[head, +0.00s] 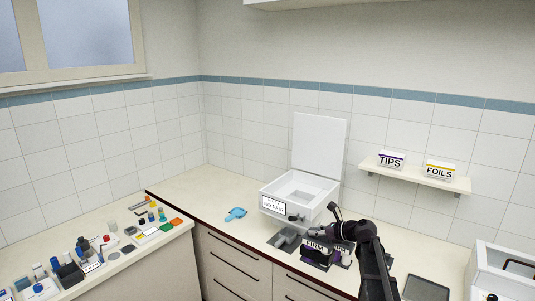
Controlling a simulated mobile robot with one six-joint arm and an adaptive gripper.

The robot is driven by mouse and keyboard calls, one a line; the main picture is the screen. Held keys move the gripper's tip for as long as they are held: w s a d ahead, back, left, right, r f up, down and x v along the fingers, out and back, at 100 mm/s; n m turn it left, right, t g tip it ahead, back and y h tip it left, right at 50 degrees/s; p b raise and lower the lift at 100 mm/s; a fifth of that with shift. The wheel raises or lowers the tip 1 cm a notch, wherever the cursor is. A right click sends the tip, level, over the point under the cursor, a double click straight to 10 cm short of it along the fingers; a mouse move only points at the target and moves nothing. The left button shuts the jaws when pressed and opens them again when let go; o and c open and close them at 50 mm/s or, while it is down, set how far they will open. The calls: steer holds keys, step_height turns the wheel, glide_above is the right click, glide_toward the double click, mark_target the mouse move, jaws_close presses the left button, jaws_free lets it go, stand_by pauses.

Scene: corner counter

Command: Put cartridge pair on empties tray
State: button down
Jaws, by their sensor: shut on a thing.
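My gripper (338,222) is at the end of the black arm, just right of the open white box and above the counter. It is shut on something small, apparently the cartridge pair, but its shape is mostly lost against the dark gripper. Below it stands a dark and purple item (317,256) with a label that seems to read FIRM. A flat dark grey tray (424,289) with a pale rim lies on the counter to the right of my arm. I cannot read any label that marks it as the empties tray.
The white box (291,207) has its lid (319,145) raised. A grey fixture (287,240) stands in front of it. A blue item (236,214) lies left. The shelf (415,176) holds TIPS and FOILS boxes. The left counter is crowded; a white case (503,272) stands far right.

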mark_target(314, 242)
steer(key=shift+f+b, duration=2.25)
steer(key=shift+f, duration=0.5)
